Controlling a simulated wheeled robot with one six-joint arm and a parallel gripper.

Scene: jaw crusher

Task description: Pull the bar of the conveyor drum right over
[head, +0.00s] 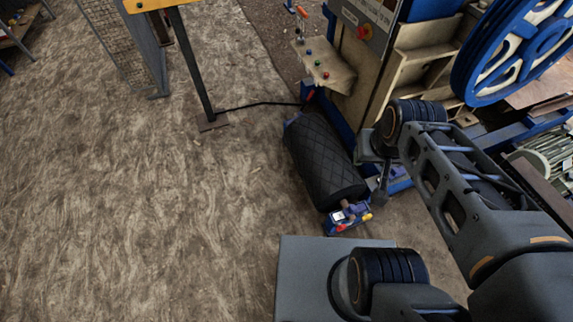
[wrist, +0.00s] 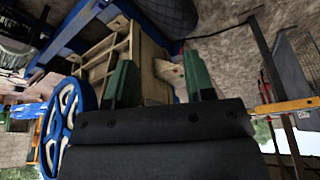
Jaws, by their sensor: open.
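The conveyor drum (head: 325,165) is a black quilted roller lying on the floor beside the crusher in the head view. Its near end sits by a blue bracket (head: 348,216) with red and yellow parts. A thin dark bar (head: 258,104) runs from near a post foot to the drum's far end; I cannot tell if it is the drum's bar. In the wrist view, which looks upside down, the dark drum (wrist: 168,14) shows at the top. My gripper (wrist: 160,80) is open, its two green fingers apart with nothing held. It is apart from the drum.
The crusher's wooden body (head: 375,75) and its blue flywheel (head: 510,52) stand at the right, close to my arm.

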